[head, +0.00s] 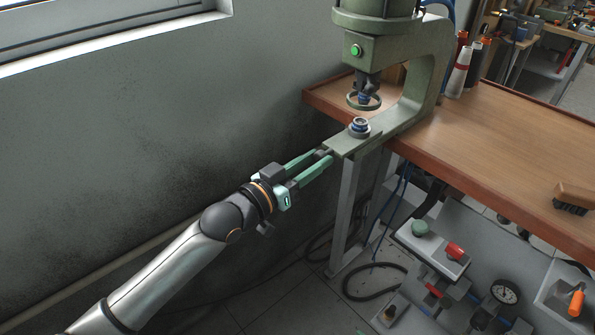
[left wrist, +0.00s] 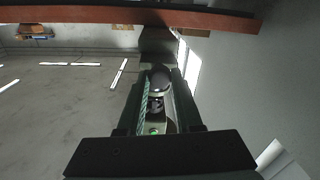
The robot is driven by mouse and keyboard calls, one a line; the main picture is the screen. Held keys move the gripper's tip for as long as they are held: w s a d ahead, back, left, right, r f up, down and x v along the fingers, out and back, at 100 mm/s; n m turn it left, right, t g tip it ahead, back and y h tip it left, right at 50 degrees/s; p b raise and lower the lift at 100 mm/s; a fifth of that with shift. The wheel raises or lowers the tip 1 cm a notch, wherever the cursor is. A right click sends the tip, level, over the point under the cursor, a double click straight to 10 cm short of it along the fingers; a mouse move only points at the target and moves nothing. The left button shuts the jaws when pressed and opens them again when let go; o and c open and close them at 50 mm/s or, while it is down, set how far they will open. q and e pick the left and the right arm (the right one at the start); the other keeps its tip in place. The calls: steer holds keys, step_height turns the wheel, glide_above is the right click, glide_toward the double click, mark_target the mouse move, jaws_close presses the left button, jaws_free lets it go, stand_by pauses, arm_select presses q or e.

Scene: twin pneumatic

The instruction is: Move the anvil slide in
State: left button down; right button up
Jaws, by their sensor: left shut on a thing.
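The green press (head: 425,75) stands at the table's left end. Its flat lower arm, the anvil slide (head: 343,147), sticks out toward my left gripper and carries a round metal anvil (head: 360,126). The anvil sits below and slightly left of the ringed upper tool (head: 364,100), with a gap between them. My left gripper (head: 324,160) is at the slide's front end, shut on a dark round knob there. The knob (left wrist: 160,77) shows between the fingers in the left wrist view. Its contact with the fingers is partly hidden. My right gripper is in neither view.
Below are a panel with a gauge (head: 505,291) and loose hoses. A grey wall (head: 170,120) stands on the left.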

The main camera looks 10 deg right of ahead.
arm_select(q)
steer(key=shift+w+r, duration=0.1)
steer(key=c, duration=1)
jaws_free()
steer(key=shift+o, duration=0.8)
steer(key=shift+d, duration=0.15)
steer(key=shift+o, duration=1.3)
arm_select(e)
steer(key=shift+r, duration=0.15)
arm_select(q)
steer(key=shift+a, duration=0.2)
steer(key=v, duration=1.2)
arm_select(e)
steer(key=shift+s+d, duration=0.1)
